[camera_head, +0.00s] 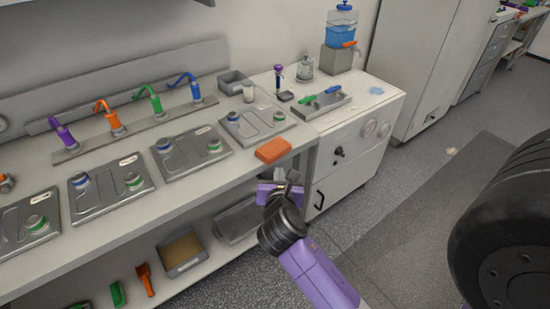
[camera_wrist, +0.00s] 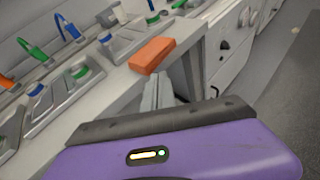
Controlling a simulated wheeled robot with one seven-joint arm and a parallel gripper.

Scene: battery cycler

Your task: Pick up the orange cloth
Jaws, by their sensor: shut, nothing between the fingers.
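The orange cloth (camera_head: 273,150) looks like a folded, thick rectangular block. It lies flat on the front edge of the workbench (camera_head: 196,195), near its right end. In the wrist view the cloth (camera_wrist: 152,55) is in the upper middle, fully visible. My gripper (camera_head: 291,178) is in front of the bench edge, just below and to the right of the cloth, apart from it. In the wrist view the grey fingers (camera_wrist: 158,92) are together and empty, and they point toward the bench edge below the cloth.
Metal plates with knobs (camera_head: 190,153) fill the bench to the left of and behind the cloth. A white cabinet (camera_head: 350,135) with a tray (camera_head: 320,105) on top adjoins at the right. A lower shelf holds bins (camera_head: 182,252).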

